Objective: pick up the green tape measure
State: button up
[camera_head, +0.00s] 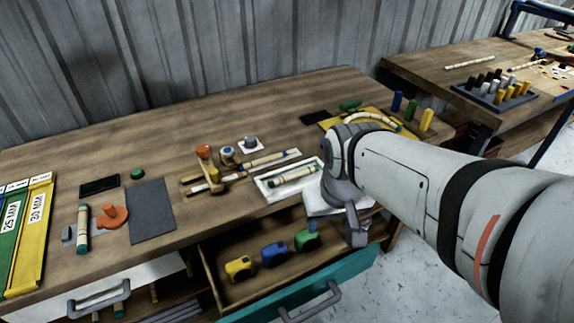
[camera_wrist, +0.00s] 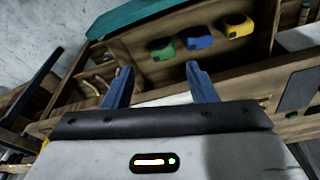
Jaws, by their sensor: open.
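The green tape measure (camera_head: 307,238) lies in the open drawer at the right end of a row of tape measures. It also shows in the wrist view (camera_wrist: 162,48), where it is at the left end of the row. My gripper (camera_wrist: 160,78) is open and empty, with its two blue fingers apart. The fingers point toward the drawer, and the green tape measure appears beyond and between the fingertips. In the head view my arm reaches in from the right, and its end hangs near the drawer's right side; the fingers are hard to make out there.
A blue tape measure (camera_head: 273,254) and a yellow tape measure (camera_head: 239,268) lie left of the green one. The drawer's teal front (camera_head: 345,285) has a grey handle. The workbench (camera_head: 215,120) above holds a white tray with a rattan piece, a grey mat and small tools.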

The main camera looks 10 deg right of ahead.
jog(key=o, duration=0.5)
jog(key=shift+n+g, duration=0.7)
jog(key=shift+n, duration=0.1)
jog(key=w+f, duration=0.4)
jog(key=w, duration=0.1)
jog(key=w+f, duration=0.3)
jog(key=shift+w+a, duration=0.2)
jog(key=shift+a, duration=0.15)
jog(key=shift+c, duration=0.2)
jog(key=n+g, duration=0.1)
jog(key=n, duration=0.1)
send_over(306, 231)
jog(key=f, duration=0.9)
jog(key=shift+w+a+f, duration=0.1)
jog(key=shift+w+a, duration=0.05)
jog(key=shift+a, duration=0.1)
jog(key=shift+d+f, duration=0.15)
jog(key=shift+f, duration=1.95)
jog(key=shift+d+f, duration=0.1)
jog(key=shift+f, duration=2)
